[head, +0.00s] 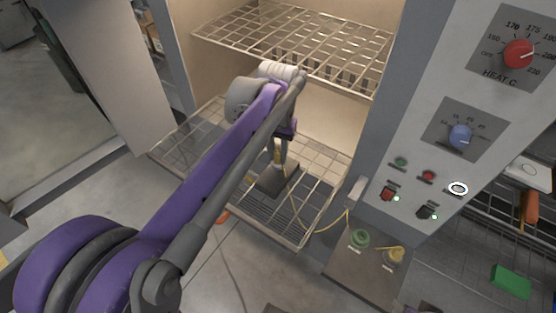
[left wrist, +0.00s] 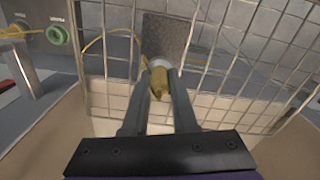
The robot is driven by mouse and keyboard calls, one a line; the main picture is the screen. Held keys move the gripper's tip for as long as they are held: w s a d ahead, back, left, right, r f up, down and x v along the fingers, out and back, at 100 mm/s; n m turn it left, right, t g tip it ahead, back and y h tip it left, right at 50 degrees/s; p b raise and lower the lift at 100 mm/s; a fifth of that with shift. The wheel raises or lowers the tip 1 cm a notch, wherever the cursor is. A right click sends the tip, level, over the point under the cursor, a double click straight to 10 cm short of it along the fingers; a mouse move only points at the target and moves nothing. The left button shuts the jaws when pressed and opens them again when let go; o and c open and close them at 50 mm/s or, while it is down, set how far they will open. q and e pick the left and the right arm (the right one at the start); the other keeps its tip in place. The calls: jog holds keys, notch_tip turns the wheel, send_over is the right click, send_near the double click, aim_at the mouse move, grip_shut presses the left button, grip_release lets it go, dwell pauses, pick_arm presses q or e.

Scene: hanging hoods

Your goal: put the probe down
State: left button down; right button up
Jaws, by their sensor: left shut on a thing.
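My left gripper (head: 280,158) is shut on the yellowish probe, inside the open oven above the lower wire rack (head: 320,198). In the left wrist view the probe (left wrist: 160,82) sits between the two fingertips (left wrist: 161,88), its far end at a pale round spot by a dark square plate (left wrist: 167,32). The plate (head: 279,180) lies on the lower rack. I cannot tell whether the probe touches it. A thin yellow cable (head: 324,228) runs from the probe area to a yellow plug (head: 395,256). My right gripper is not in view.
An upper wire rack (head: 300,38) is above my left arm. The control panel (head: 440,110) with a red knob (head: 518,54) and blue knob (head: 460,136) stands at right. A green socket (head: 359,238) is below it. The lower rack has bare room around the plate.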

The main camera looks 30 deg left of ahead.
aim_at(278, 161)
pick_arm(q)
jog(key=shift+f, duration=1.4)
jog(key=shift+f, duration=0.1)
jog(key=c, duration=0.7)
grip_release()
notch_tip(278, 161, up, 12)
jog(key=shift+r+p, duration=0.15)
jog(key=shift+p, duration=0.45)
jog(key=s+d+f+t+p, duration=0.1)
jog(key=s+d+f+p, duration=0.1)
jog(key=s, duration=0.3)
jog(key=s+d+f+m+t+p, duration=0.1)
jog(key=s+d+f+t+p, duration=0.1)
jog(key=s+f, duration=0.3)
jog(key=s+d+f+m+t+p, duration=0.1)
jog(key=s+d+f+t+p, duration=0.1)
jog(key=s, duration=0.3)
jog(key=shift+s+d+f, duration=0.15)
jog(key=shift+d+f, duration=0.15)
jog(key=shift+f, duration=0.35)
jog(key=shift+s+d+f, duration=0.1)
jog(key=shift+s+f, duration=0.05)
jog(key=shift+f, duration=0.1)
